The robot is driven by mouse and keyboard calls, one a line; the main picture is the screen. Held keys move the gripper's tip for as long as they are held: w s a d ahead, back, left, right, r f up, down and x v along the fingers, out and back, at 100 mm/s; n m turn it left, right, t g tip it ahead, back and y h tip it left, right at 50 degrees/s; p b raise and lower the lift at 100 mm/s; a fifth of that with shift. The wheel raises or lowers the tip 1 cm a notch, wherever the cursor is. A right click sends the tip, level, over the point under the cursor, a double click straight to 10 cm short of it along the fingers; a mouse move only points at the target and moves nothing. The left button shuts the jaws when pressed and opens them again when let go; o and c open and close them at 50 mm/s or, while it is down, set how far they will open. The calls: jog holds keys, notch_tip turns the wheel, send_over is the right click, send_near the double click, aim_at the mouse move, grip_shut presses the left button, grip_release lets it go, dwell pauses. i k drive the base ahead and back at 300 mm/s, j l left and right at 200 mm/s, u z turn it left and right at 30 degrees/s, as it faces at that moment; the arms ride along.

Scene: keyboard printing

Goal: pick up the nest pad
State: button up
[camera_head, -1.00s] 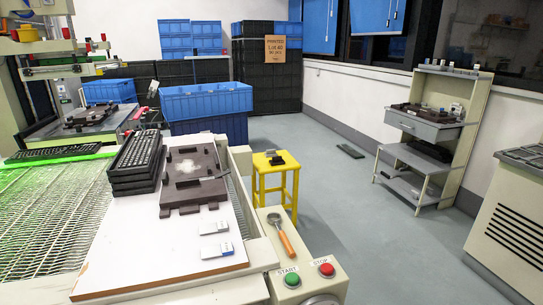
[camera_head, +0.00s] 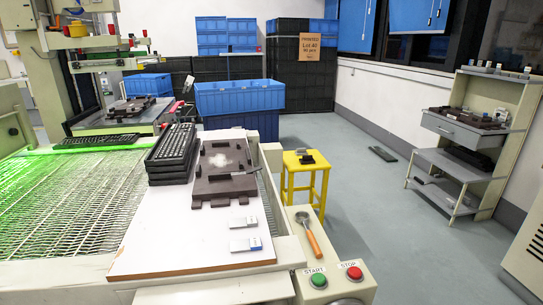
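No single thing is plainly marked as the nest pad. A dark brown notched fixture plate (camera_head: 212,187) with a pale patch lies flat on the white board (camera_head: 165,245). Similar dark brown plates show on the printing machine's table (camera_head: 130,107) at the back left and on the grey shelf unit (camera_head: 470,119) at the right. A small dark item (camera_head: 305,157) lies on the yellow stool (camera_head: 322,172); it is too small to identify. My gripper is not in view.
Stacked black keyboards (camera_head: 172,150) stand beside the brown plate. Two small white-and-grey pieces (camera_head: 246,244) lie on the board. A wooden-handled tool (camera_head: 308,235) lies by the green START (camera_head: 318,280) and red STOP (camera_head: 354,273) buttons. Grey floor (camera_head: 400,220) is open between bench and shelf.

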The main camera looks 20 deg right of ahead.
aim_at(300, 152)
jog(key=i+l+z, duration=0.5)
jog(key=z, duration=0.2)
jog(key=i+l+z, duration=0.1)
jog(key=i+z, duration=0.2)
jog(key=i, duration=0.15)
jog(key=i+l+z, duration=0.2)
jog(key=i, duration=1.25)
jog(key=i+l+u, duration=0.15)
jog(key=i+u, duration=0.3)
jog(key=i+l+u, duration=0.45)
jog(key=i, duration=0.2)
jog(key=i+l+u, duration=0.55)
jog(key=i, duration=0.6)
